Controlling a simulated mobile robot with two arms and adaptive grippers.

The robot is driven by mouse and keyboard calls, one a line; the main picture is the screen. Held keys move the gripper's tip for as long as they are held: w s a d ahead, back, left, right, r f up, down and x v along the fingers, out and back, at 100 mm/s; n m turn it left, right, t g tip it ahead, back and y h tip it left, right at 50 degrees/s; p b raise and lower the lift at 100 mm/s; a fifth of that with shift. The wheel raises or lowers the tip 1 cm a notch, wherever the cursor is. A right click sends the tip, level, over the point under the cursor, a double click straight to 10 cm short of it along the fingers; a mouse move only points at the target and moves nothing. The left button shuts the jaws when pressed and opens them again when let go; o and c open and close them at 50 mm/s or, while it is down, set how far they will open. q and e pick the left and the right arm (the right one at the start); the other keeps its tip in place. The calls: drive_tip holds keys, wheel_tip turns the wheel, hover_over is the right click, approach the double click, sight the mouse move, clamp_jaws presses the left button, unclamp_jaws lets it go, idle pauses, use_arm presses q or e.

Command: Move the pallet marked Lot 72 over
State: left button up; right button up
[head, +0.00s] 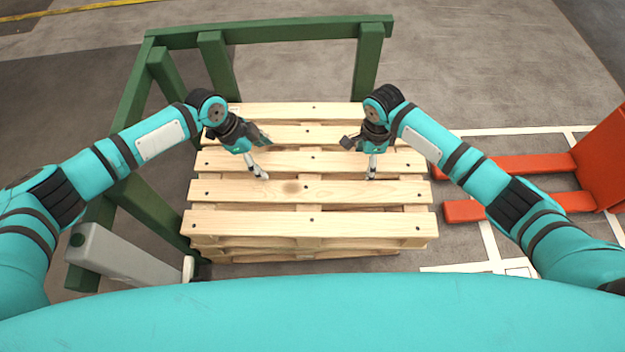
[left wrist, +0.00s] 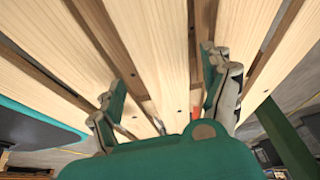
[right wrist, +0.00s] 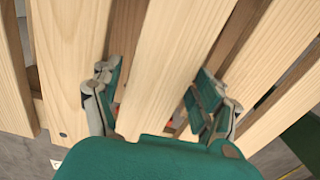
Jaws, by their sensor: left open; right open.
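A stack of pale wooden pallets (head: 310,224) stands in the middle of the head view, with slatted boards on top. I cannot read any lot marking on it. My left gripper (head: 264,159) is open and empty over the left half of the top pallet; its spread fingers also show in the left wrist view (left wrist: 165,100) in front of the boards. My right gripper (head: 358,160) is open over the right half. In the right wrist view (right wrist: 158,95) its fingers lie on either side of one board. I cannot tell whether either gripper touches wood.
A green frame (head: 270,31) runs behind and along the left of the stack. Orange-red forks (head: 515,165) stand close on the right. A grey box-like part (head: 125,255) is at the lower left. White lines mark the floor at right; open floor lies behind.

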use_arm(q)
drive_tip(key=v, duration=0.3)
drive_tip(key=a+v, duration=0.1)
drive_tip(key=v, duration=0.2)
drive_tip(key=shift+w+a+r, duration=0.15)
drive_tip(key=shift+w+a, duration=0.05)
drive_tip(key=shift+a, duration=0.05)
use_arm(e)
drive_tip(key=shift+w+a+f, duration=0.1)
drive_tip(key=shift+a+f, duration=0.1)
drive_tip(key=shift+f, duration=0.05)
use_arm(q)
drive_tip(key=shift+r, duration=0.1)
use_arm(e)
drive_tip(key=shift+r, duration=0.2)
use_arm(q)
drive_tip(key=shift+p, duration=0.3)
use_arm(e)
wheel_tip(320, 180, up, 11)
drive_tip(key=shift+r, duration=0.15)
use_arm(q)
drive_tip(key=shift+r, duration=0.15)
use_arm(e)
drive_tip(key=shift+r, duration=0.1)
